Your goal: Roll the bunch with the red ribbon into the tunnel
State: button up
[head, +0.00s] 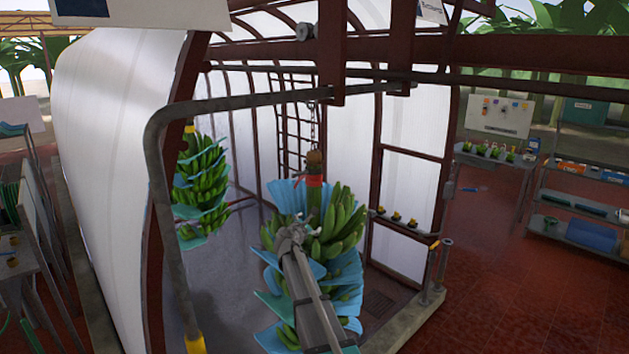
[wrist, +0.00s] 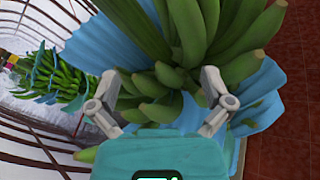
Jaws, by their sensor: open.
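The bunch with the red ribbon (head: 338,220) hangs by a chain from the overhead rail, at the mouth of the tunnel. Its red ribbon (head: 314,181) is around the stem near the top, and blue sheets stick out between its green bananas. My gripper (head: 290,232) is in front of this bunch in the head view. In the wrist view my gripper (wrist: 162,88) has its fingers spread, with the bunch's bananas (wrist: 215,40) right in front and between them; I cannot tell whether they touch. The tunnel (head: 125,90) has white walls on a dark red frame.
A second bunch (head: 200,185) with a yellow ribbon (head: 189,129) hangs inside the tunnel at left. A bent grey pipe rail (head: 158,180) stands in front. A post (head: 443,265) stands on the curb at right. Shelves (head: 580,205) are at far right, with open red floor between.

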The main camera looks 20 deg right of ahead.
aim_at(312, 192)
jog(key=w+r+n+t, duration=0.1)
jog(key=w+n, duration=0.1)
jog(key=w+r+n, duration=0.1)
jog(key=w+n, duration=0.1)
jog(key=w+d+r+n+t, duration=0.1)
jog(key=w+n, duration=0.1)
jog(key=shift+w+r+n+t, duration=0.2)
jog(key=shift+w+n+t, duration=0.1)
jog(key=shift+w, duration=0.05)
jog(key=shift+w+d+r+n+y, duration=0.1)
jog(key=shift+w+r+n+y, duration=0.1)
jog(key=shift+n+y, duration=0.15)
jog(key=shift+w, duration=0.1)
jog(key=x, duration=1.3)
jog(key=shift+w+d+r, duration=0.15)
jog(key=shift+w+d, duration=0.05)
jog(key=shift+w, duration=0.05)
jog(key=c, duration=1.1)
jog(key=shift+w, duration=0.1)
